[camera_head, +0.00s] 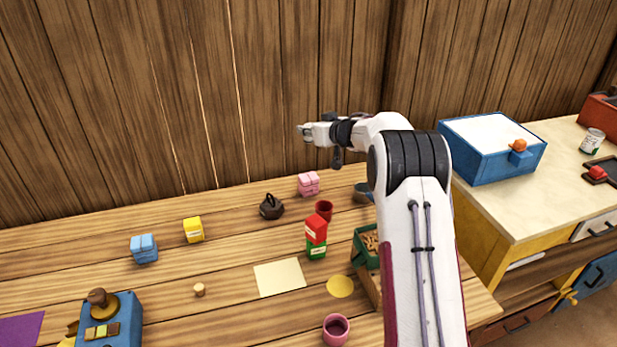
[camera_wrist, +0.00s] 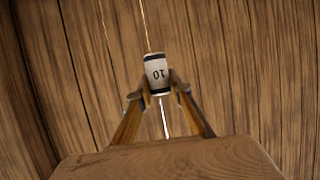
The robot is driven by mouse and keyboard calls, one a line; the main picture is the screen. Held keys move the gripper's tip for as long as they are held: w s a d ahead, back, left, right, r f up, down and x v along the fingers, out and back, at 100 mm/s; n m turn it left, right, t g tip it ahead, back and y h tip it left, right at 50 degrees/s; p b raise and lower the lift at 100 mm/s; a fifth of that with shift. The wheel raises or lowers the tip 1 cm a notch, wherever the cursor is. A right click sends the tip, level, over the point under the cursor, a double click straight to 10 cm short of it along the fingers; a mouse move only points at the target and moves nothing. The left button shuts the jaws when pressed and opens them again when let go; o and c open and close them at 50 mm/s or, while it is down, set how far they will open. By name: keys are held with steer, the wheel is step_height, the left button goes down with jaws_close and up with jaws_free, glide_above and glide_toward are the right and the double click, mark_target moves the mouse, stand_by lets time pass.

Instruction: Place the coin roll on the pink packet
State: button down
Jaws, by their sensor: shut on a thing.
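The coin roll (camera_wrist: 157,74) is a pale cylinder with dark end bands and a "10" that reads upside down in the wrist view. My gripper (camera_wrist: 160,88) is shut on it, one finger on each side. In the head view my gripper (camera_head: 304,130) is raised well above the table, in front of the plank wall, and the roll cannot be made out clearly there. The pink packet (camera_head: 309,184) stands near the back of the table, below my gripper in the picture. The wrist view does not show the packet.
Near the pink packet are a dark weight (camera_head: 271,206), a red cup (camera_head: 323,210) and a red packet (camera_head: 316,229) stacked on a green packet (camera_head: 316,250). A grey bowl (camera_head: 363,193) is partly behind my arm. Yellow (camera_head: 193,230) and blue (camera_head: 144,249) packets stand left.

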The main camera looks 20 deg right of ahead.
steer(key=shift+f, duration=1.5)
glide_above(309, 176)
steer(key=shift+a+f, duration=0.1)
steer(key=shift+f, duration=3)
steer(key=shift+f, duration=1.9)
steer(key=shift+f, duration=0.1)
steer(key=c, duration=1.8)
jaws_free()
steer(key=shift+s, duration=0.1)
steer(key=shift+c, duration=0.2)
